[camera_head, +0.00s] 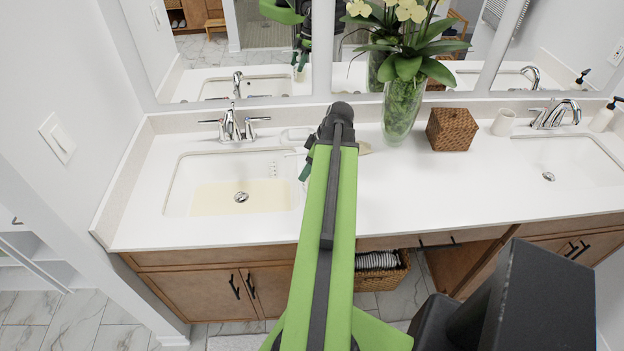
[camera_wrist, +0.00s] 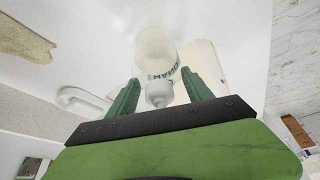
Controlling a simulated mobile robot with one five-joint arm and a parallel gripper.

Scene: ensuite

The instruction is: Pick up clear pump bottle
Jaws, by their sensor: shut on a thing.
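The clear pump bottle (camera_wrist: 156,48) shows in the wrist view with its round base towards the top of the picture and dark lettering on its side. Its white pump end (camera_wrist: 158,95) lies between the green fingers of my gripper (camera_wrist: 160,78). The gripper is shut on the bottle, with one finger on either side. In the head view my gripper (camera_head: 322,138) is over the counter just right of the left sink. My arm hides most of the bottle there. I cannot tell whether its base touches the counter.
The white counter (camera_head: 420,195) holds a left sink (camera_head: 225,198), a glass vase with flowers (camera_head: 402,112), a woven box (camera_head: 451,129) and a cup (camera_head: 503,122). A tan piece (camera_wrist: 25,42) lies near the gripper. The mirror stands behind. The counter's front middle is clear.

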